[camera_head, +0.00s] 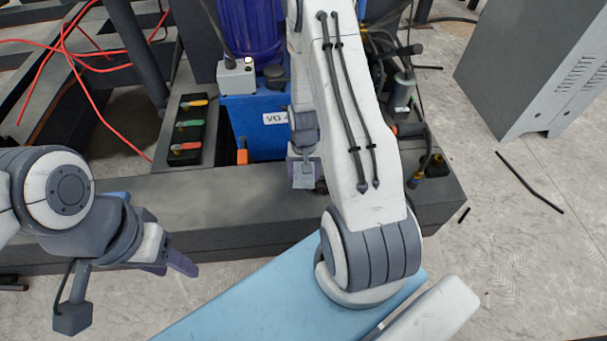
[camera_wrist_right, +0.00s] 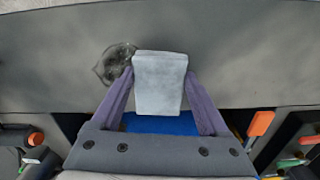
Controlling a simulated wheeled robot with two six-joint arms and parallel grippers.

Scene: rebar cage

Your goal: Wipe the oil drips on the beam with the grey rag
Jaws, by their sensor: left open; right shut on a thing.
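The grey rag (camera_wrist_right: 160,82) is a pale folded block between the purple fingers of my right gripper (camera_wrist_right: 160,88) in the right wrist view. A dark smudgy oil drip (camera_wrist_right: 113,64) lies on the grey beam (camera_wrist_right: 240,45) just left of the rag, partly hidden by the rag and a finger. In the head view the beam (camera_head: 230,205) runs across the middle, and my right gripper (camera_head: 304,172) is at it, partly hidden by my arm. I cannot tell whether the rag touches the beam. My left gripper (camera_head: 168,266) is open and empty, in front of the beam at left.
A blue machine (camera_head: 258,125) with a gauge label stands behind the beam. Red cables (camera_head: 70,55) lie at upper left. A grey cabinet (camera_head: 535,75) stands at right.

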